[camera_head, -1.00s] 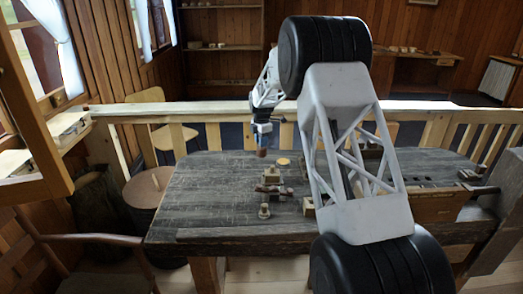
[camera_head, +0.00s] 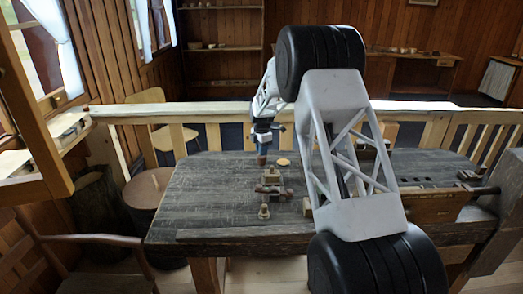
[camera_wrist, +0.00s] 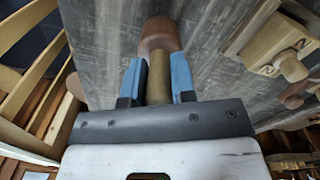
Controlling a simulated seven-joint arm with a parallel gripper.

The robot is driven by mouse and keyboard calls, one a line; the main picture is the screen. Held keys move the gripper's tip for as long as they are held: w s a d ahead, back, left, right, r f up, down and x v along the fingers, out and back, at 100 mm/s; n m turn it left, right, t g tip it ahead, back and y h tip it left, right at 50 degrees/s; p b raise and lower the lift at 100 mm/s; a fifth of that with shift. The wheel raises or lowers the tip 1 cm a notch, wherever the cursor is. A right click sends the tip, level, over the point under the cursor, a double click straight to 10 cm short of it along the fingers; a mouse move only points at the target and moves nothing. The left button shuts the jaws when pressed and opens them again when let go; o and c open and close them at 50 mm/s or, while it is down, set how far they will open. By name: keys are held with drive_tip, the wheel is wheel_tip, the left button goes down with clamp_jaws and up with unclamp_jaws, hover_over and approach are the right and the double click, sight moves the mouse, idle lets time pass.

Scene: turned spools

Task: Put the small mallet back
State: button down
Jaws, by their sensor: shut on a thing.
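My gripper (camera_head: 263,142) is at the far side of the dark table, left of my arm links. It is shut on the small mallet. In the wrist view the blue fingers (camera_wrist: 157,82) close on both sides of the mallet's pale wooden handle (camera_wrist: 158,78). The mallet's reddish-brown head (camera_wrist: 159,36) points away from my gripper. In the head view the brown head (camera_head: 262,160) hangs below the fingers, close over the table top. I cannot tell whether it touches the table.
A wooden table (camera_head: 205,200) carries a round yellowish piece (camera_head: 283,162), a wooden fixture (camera_head: 272,178) and a small block (camera_head: 264,211). The wrist view shows a block marked 2 (camera_wrist: 285,62) to the right. A long wooden box (camera_head: 435,206) is at the right. The table's left is clear.

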drive_tip(key=c, duration=0.9)
unclamp_jaws()
drive_tip(key=shift+f, duration=0.15)
drive_tip(key=shift+c, duration=0.2)
wheel_tip(320, 180, up, 12)
drive_tip(key=shift+f, duration=0.15)
drive_tip(key=shift+r, duration=0.35)
